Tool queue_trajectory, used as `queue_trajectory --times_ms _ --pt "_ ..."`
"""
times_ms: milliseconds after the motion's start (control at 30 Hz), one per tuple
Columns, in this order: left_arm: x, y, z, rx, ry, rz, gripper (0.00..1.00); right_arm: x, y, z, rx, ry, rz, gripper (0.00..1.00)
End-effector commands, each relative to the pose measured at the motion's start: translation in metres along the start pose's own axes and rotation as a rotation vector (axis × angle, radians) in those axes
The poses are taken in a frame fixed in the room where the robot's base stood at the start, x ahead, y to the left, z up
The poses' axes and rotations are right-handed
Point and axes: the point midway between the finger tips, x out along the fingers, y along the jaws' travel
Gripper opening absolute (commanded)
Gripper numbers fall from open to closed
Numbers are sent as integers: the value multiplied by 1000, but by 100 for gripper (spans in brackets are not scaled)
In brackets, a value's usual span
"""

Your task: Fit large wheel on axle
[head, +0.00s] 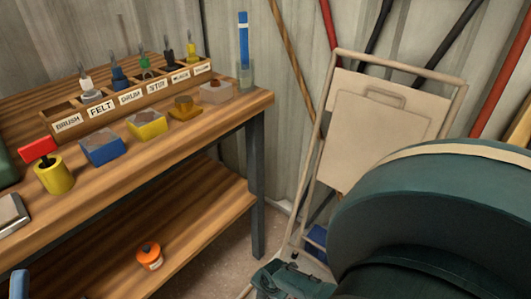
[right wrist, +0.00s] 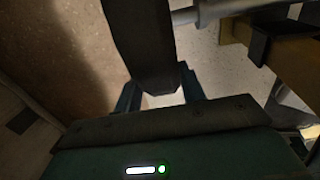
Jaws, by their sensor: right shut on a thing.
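In the right wrist view my right gripper (right wrist: 160,93) is shut on a thick dark piece (right wrist: 143,40), which looks like the large wheel seen edge-on, its rim between the two fingers. A grey round rod (right wrist: 205,12), likely the axle, lies at the top, its thinner end close to the wheel's right side. I cannot tell whether rod and wheel touch or whether the rod enters the hub. In the head view the wheel and axle cannot be made out; my dark green arm fills the lower right. My left gripper cannot be made out.
A wooden workbench (head: 225,112) with a labelled rack (head: 130,97), yellow pot (head: 54,175) and several small blocks stands left. An orange pot (head: 149,257) is on its lower shelf (head: 205,215). A beige folding frame (head: 385,120) leans by the wall. A brownish-yellow block (right wrist: 288,60) is right of the wheel.

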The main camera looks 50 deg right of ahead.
Motion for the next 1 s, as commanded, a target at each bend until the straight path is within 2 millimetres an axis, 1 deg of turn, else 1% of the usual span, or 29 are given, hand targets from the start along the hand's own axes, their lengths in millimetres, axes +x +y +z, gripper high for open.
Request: queue_trajectory --times_ms 367,1000 --pt "0 0 0 0 0 0 100 -1 0 1 -1 -2 2 0" --pt "4 -2 -5 0 0 0 100 -1 -21 1 0 -2 2 0"
